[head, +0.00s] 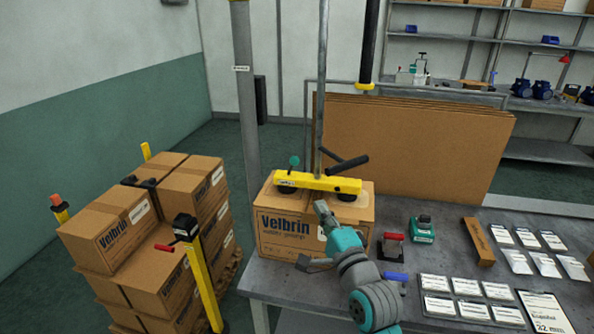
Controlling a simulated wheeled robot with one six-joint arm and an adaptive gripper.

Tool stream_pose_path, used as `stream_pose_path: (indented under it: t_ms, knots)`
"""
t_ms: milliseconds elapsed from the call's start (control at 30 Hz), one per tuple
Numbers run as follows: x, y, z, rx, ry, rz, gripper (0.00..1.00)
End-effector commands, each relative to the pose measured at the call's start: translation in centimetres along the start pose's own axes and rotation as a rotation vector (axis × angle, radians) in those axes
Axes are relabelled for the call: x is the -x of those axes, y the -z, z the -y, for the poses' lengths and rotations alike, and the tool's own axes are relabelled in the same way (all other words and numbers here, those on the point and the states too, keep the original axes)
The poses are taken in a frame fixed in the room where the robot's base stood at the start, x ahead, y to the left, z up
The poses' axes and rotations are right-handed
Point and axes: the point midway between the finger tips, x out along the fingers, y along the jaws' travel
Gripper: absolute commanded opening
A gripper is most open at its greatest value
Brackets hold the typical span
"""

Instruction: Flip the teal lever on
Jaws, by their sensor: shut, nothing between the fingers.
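The teal lever (294,161) is a round teal knob on a short stem. It stands roughly upright at the left end of a yellow lifting bar (318,182). The bar lies across the top of a Velbrin carton (283,227), with dark suction cups under it. My gripper (320,206) is at the end of my teal and grey arm, in front of the carton's upper front. It is shut and empty, below and right of the lever and apart from it in the picture. My wrist hides its finger details and part of the carton.
A dark handle (348,165) juts from the bar near a vertical pole. Stacked cartons (128,238) stand left. The grey table (455,268) holds a red-handled tool (391,246), a teal device (422,229) and several white packets. Flat cardboard sheets (410,145) stand behind.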

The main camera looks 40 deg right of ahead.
Motion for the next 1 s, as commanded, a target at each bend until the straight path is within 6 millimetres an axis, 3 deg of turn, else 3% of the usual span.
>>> stream_pose_path:
  t_ms: [467,667,1000]
  knots:
    - [-0.5,0.0,0.1,-0.003,0.001,0.000,0.00]
    - [-2.9,0.0,0.2,-0.003,0.003,0.001,0.00]
    - [-8.6,0.0,0.2,-0.002,0.003,0.000,0.00]
